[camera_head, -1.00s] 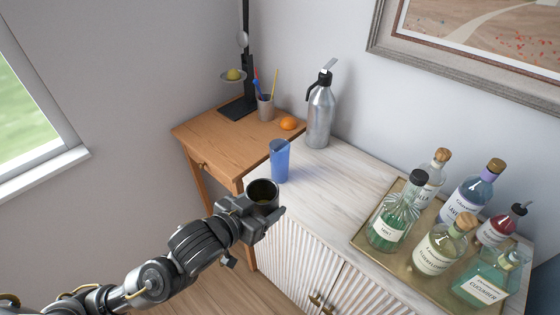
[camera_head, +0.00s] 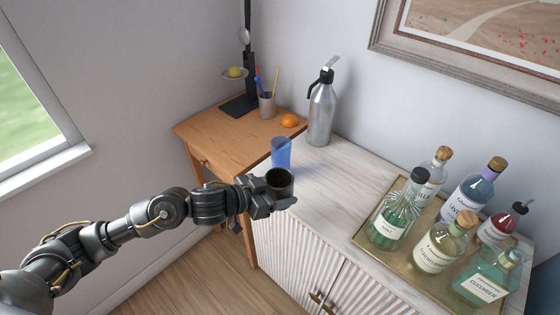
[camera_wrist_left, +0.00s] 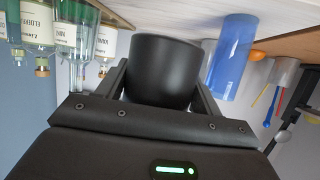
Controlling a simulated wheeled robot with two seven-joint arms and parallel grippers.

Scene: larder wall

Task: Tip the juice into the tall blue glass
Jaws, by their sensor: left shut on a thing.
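A tall blue glass (camera_head: 281,154) stands upright near the left end of the white cabinet top. My left gripper (camera_head: 270,193) is shut on a dark cup (camera_head: 281,181) and holds it upright in front of the glass, by the cabinet's front edge. In the head view the cup overlaps the lower part of the glass. The left wrist view shows the dark cup (camera_wrist_left: 166,72) between the fingers (camera_wrist_left: 163,90), with the blue glass (camera_wrist_left: 232,58) apart from it. What the cup holds cannot be made out. My right gripper is not in view.
A gold tray (camera_head: 382,262) with several syrup bottles stands at the right on the cabinet. A steel siphon (camera_head: 321,112) stands behind the glass. A wooden desk (camera_head: 208,135) at the left holds an orange (camera_head: 289,120) and a pen cup (camera_head: 267,105). The cabinet's middle is clear.

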